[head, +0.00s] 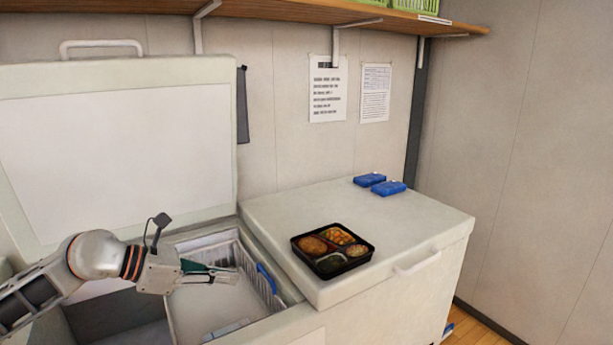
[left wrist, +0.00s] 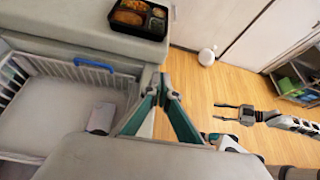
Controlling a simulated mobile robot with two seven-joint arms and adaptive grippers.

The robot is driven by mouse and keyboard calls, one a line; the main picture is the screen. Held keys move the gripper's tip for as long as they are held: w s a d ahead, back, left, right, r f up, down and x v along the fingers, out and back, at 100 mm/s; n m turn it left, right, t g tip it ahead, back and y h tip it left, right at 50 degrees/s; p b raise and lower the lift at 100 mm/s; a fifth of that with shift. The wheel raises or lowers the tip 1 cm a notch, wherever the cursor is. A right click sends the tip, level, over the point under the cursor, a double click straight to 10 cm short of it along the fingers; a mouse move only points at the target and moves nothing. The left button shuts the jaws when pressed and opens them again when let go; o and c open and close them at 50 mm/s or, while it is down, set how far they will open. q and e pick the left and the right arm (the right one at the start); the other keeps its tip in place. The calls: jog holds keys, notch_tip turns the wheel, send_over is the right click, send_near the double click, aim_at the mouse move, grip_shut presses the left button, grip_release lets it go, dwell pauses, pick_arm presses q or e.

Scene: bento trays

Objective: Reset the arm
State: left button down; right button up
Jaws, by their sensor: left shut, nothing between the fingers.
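My left gripper (head: 236,275) reaches in from the left, over the open chest freezer. It is shut and empty. Its teal fingers also show in the left wrist view (left wrist: 162,84), with the tips together. My right gripper (left wrist: 217,112) shows in the left wrist view at the right, above the wood floor, with its two fingers apart and nothing between them. A black bento tray (head: 333,250) with food in several compartments lies on the closed white lid right of my left gripper, apart from it. It also shows in the left wrist view (left wrist: 138,17).
The freezer's raised lid (head: 115,150) stands behind my left arm. A white wire basket (head: 262,285) with a blue handle hangs inside the opening. Two blue packs (head: 388,188) lie at the lid's back. A wooden shelf (head: 260,10) runs above. The lid's right part is clear.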

pick_arm(q)
jog(key=s+d+f+n+t+h, duration=0.35)
jog(key=s+d+n+h, duration=0.3)
jog(key=d+n, duration=0.45)
jog(key=s+a+f+n+t+y, duration=0.3)
jog(key=a+f+n+y, duration=0.25)
jog(key=f+n, duration=0.5)
jog(key=s+a+f+n+t+y, duration=0.35)
jog(key=a+f+n+y, duration=0.35)
jog(key=n, duration=0.6)
jog(key=s+a+f+n+g+y, duration=0.1)
jog(key=s+f+n+g, duration=0.4)
jog(key=s+f, duration=1)
jog(key=f+n+y, duration=0.1)
jog(key=n, duration=0.2)
jog(key=shift+s+a+n+p, duration=0.15)
jog(key=shift+a+n+p, duration=0.2)
